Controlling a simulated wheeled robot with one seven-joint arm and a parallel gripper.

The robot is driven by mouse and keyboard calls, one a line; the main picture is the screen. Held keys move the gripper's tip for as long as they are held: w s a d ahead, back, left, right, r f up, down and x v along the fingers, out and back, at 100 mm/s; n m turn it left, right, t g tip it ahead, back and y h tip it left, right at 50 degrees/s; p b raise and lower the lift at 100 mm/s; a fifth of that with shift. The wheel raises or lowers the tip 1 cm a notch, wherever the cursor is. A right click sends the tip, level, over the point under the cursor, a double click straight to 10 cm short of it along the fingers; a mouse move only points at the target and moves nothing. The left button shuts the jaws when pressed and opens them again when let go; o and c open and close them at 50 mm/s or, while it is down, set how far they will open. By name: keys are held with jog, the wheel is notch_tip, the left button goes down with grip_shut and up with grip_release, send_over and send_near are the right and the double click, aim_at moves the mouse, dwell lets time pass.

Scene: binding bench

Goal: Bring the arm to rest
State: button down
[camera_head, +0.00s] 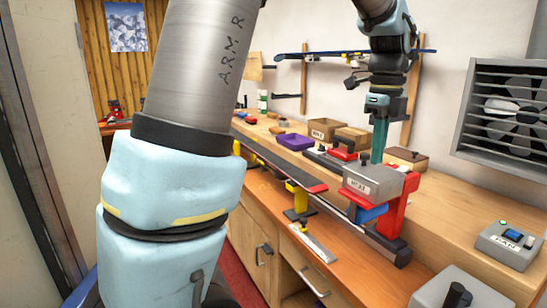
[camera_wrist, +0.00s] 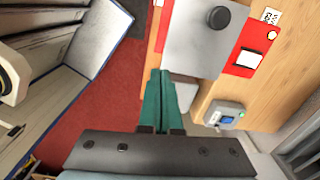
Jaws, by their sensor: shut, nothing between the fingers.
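My gripper (camera_head: 377,158) points down over the bench, its long teal fingers together and empty. In the head view its tips overlap the top of a grey metal box (camera_head: 372,184) with a black knob, on a red stand (camera_head: 398,208). In the wrist view the shut fingers (camera_wrist: 160,74) show beside the grey box (camera_wrist: 203,40), with red parts around it. I cannot tell the exact gap between fingertips and box. My arm's large links fill the left of the head view.
The wooden bench (camera_head: 455,227) carries a purple tray (camera_head: 294,141), cardboard boxes (camera_head: 323,128) and a fan switch box (camera_head: 508,244). A wall fan (camera_head: 510,108) is at right. A blue bar (camera_head: 330,53) runs along the wall near my arm. Red floor (camera_wrist: 100,90) lies beside the bench.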

jog(key=s+a+f+n, duration=0.1)
jog(key=a+f+n, duration=0.4)
jog(key=a+n, duration=0.4)
jog(key=s+a+f+n+t, duration=0.1)
jog(key=s+a+f+n, duration=0.1)
jog(key=a+f+n, duration=0.3)
jog(key=s+a+f+n, duration=0.1)
jog(key=a+f+n, duration=0.4)
jog(key=a+n, duration=0.8)
jog(key=shift+s+a+n+t, duration=0.3)
jog(key=shift+s+a+n, duration=0.1)
jog(key=shift+a, duration=0.55)
